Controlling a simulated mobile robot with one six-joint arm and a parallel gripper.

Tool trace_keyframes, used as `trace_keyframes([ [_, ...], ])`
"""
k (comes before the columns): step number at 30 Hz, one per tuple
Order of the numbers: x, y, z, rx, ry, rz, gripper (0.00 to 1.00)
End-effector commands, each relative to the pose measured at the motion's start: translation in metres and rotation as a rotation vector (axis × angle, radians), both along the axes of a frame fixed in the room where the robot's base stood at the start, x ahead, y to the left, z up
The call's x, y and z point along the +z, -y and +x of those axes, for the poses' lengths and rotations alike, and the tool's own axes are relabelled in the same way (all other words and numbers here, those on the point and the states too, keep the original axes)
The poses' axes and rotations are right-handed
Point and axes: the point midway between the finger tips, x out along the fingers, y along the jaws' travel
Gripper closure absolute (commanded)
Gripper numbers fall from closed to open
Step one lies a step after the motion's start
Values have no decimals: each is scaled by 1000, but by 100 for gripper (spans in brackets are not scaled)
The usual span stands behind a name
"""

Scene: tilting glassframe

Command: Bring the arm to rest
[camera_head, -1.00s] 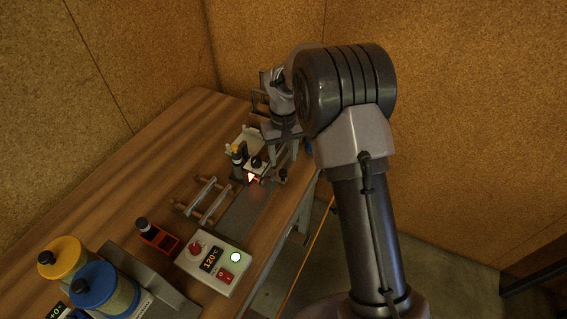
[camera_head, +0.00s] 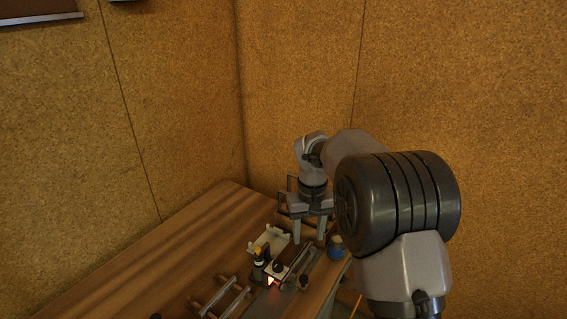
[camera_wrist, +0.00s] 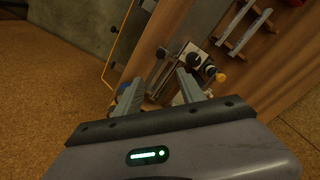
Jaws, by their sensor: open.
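My gripper (camera_head: 310,232) hangs over the right-hand end of the wooden bench in the head view, its two fingers pointing down. In the wrist view its fingers (camera_wrist: 158,95) stand apart with nothing held between them. The glowing burner device (camera_head: 270,278) with a dark knob is below and in front of the gripper, apart from it. The bulky upper part of my arm fills the right of the head view.
The wooden bench (camera_head: 180,255) has bare room at left. Cork walls (camera_head: 300,80) rise behind.

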Motion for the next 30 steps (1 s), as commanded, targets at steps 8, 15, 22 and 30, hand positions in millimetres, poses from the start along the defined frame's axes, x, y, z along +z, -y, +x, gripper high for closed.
trace_keyframes([
  [8, 82, -6, -141, -226, 232, 121, 53],
  [15, 54, -15, -279, -431, 414, 257, 53],
  [22, 37, -17, -307, -482, 453, 295, 53],
  [30, 38, -17, -306, -480, 451, 294, 53],
])
